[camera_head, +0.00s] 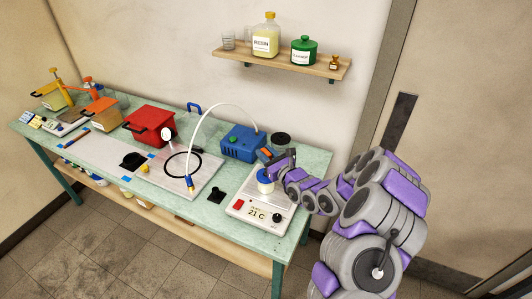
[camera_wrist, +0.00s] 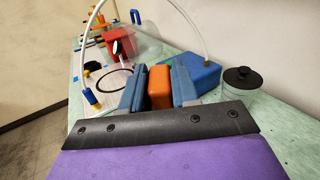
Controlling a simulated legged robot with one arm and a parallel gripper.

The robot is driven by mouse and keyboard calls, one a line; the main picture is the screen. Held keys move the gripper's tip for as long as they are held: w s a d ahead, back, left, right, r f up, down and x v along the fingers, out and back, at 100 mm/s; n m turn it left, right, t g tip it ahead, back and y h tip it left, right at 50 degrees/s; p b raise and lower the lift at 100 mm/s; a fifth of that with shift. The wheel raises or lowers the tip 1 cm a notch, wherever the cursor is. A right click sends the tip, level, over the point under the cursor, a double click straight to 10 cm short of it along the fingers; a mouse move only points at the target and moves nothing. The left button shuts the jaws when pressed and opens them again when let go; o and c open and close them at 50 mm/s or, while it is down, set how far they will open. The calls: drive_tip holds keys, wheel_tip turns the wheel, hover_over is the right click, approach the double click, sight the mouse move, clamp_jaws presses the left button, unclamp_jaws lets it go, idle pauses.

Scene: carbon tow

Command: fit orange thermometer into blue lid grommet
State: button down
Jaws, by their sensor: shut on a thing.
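The orange thermometer (camera_head: 265,154) is held between the fingers of my gripper (camera_head: 273,159), and its orange body (camera_wrist: 159,88) shows between the two blue-grey fingers in the wrist view. In the head view it is just above a pale container with a blue lid (camera_head: 264,174), which stands on a white hotplate (camera_head: 243,208) reading 21 C. The lid's grommet and the thermometer's lower end are too small or hidden to make out. I cannot tell whether the thermometer touches the lid. The lid is not visible in the wrist view.
A blue box (camera_head: 242,143) and a dark-lidded jar (camera_head: 281,139) stand behind the hotplate. A white hose (camera_head: 222,106) arches over the bench at left to a brass-and-blue fitting (camera_head: 190,183). A wall shelf (camera_head: 282,61) with bottles hangs above.

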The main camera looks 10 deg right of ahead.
drive_tip(key=shift+f, duration=1.3)
drive_tip(key=c, duration=0.8)
unclamp_jaws()
drive_tip(key=p+v, duration=0.2)
drive_tip(key=v, duration=1.5)
drive_tip(key=shift+s+d, duration=0.1)
drive_tip(key=shift+s, duration=0.05)
